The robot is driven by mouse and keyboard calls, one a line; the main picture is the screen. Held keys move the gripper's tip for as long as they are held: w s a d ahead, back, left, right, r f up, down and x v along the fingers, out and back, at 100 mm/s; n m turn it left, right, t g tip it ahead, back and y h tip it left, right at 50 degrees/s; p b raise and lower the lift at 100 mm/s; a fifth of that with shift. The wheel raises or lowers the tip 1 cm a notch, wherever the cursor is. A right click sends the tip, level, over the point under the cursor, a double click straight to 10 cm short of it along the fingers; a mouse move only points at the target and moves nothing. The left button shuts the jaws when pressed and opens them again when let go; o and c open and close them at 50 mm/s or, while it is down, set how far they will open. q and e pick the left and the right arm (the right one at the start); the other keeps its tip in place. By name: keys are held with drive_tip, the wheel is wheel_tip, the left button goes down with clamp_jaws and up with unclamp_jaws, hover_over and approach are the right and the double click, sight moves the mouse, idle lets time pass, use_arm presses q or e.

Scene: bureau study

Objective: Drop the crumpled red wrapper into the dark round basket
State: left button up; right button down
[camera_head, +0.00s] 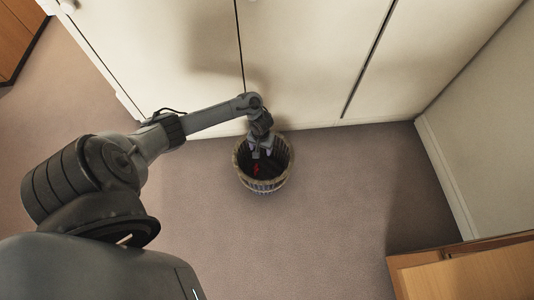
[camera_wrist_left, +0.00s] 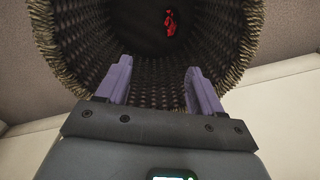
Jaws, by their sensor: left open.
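The dark round basket (camera_head: 287,166) stands upright on the carpet in front of the white cupboard doors. Its woven inner wall and frayed rim (camera_wrist_left: 248,40) fill much of the left wrist view. The crumpled red wrapper (camera_head: 257,168) is inside the basket, and it also shows in the left wrist view (camera_wrist_left: 170,21) against the dark bottom. My left gripper (camera_head: 262,151) points down at the basket's mouth. In the left wrist view its two fingers (camera_wrist_left: 157,88) are spread apart with nothing between them, and the wrapper is beyond them. My right gripper is not in view.
White cupboard doors (camera_head: 300,60) stand close behind the basket. A wooden piece of furniture (camera_head: 470,272) is at the lower right, and another wooden piece (camera_head: 15,38) is at the upper left. The carpet (camera_head: 330,220) right of and in front of the basket is clear.

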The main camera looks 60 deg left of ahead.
use_arm(q)
wheel_tip(320, 180, up, 11)
drive_tip(key=p, duration=0.7)
drive_tip(key=shift+f, duration=0.2)
drive_tip(key=shift+w, duration=0.1)
